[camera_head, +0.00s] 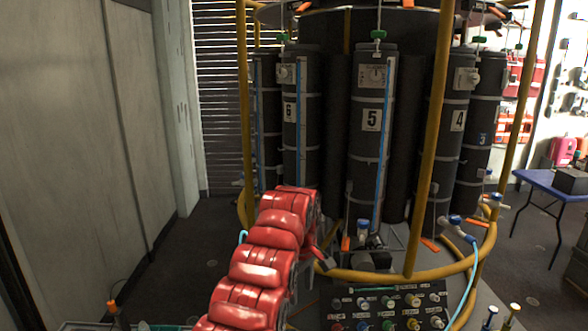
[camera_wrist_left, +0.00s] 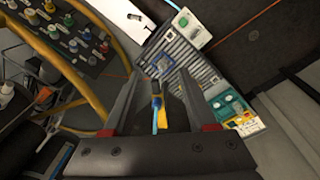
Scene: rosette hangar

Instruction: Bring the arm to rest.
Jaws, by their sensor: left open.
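My red left arm (camera_head: 262,262) rises from the bottom of the head view in front of the rosette of dark cylinders. Its gripper is mostly hidden behind the arm there. In the left wrist view my left gripper (camera_wrist_left: 157,88) is open, its two dark fingers apart. A blue and yellow item shows in the gap between the fingers; it looks to lie beyond them, but I cannot tell its distance. My right gripper is in neither view.
Dark numbered cylinders (camera_head: 372,130) stand inside a yellow tube frame (camera_head: 432,130). A knob panel (camera_head: 388,308) sits low in front, also in the wrist view (camera_wrist_left: 72,38). A blue table (camera_head: 540,182) stands right.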

